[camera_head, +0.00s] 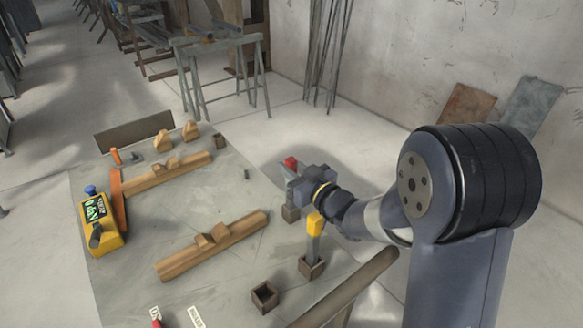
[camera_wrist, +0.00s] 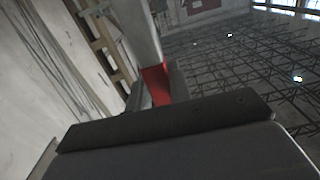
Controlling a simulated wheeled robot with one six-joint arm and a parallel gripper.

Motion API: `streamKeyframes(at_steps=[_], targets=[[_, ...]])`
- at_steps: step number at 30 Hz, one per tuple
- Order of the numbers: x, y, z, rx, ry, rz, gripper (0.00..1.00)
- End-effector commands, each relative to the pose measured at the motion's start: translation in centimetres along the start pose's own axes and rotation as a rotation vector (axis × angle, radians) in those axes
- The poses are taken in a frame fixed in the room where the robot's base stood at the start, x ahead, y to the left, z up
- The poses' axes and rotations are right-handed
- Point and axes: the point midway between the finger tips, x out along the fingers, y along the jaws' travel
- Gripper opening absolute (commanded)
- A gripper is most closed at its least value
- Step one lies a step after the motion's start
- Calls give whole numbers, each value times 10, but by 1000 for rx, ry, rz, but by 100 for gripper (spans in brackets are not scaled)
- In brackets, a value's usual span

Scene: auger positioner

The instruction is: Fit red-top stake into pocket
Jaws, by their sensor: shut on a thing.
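The red-top stake (camera_head: 291,162) is at the end of my arm in the head view, with its red top up and its grey shaft below. My gripper (camera_head: 296,180) is shut on it near its top. In the wrist view the red part (camera_wrist: 157,83) shows between the jaws, and the grey shaft (camera_wrist: 140,30) runs away from it. Another square pocket (camera_head: 264,297) nearer the front is empty.
A yellow-top stake (camera_head: 315,226) stands upright in a pocket (camera_head: 311,267) close in front of my gripper. Two wooden bars (camera_head: 212,248) with blocks lie to the left. A yellow control box (camera_head: 97,226) stands at the table's left edge. A dark bar (camera_head: 345,290) crosses the front.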

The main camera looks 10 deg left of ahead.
Motion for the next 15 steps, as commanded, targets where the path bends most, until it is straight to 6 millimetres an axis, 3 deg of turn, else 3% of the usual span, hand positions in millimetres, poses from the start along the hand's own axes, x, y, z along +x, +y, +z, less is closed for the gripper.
streamKeyframes(at_steps=[9,10,15], targets=[[0,0,8,0,2,0,0],[0,0,7,0,2,0,21],[0,0,7,0,1,0,35]])
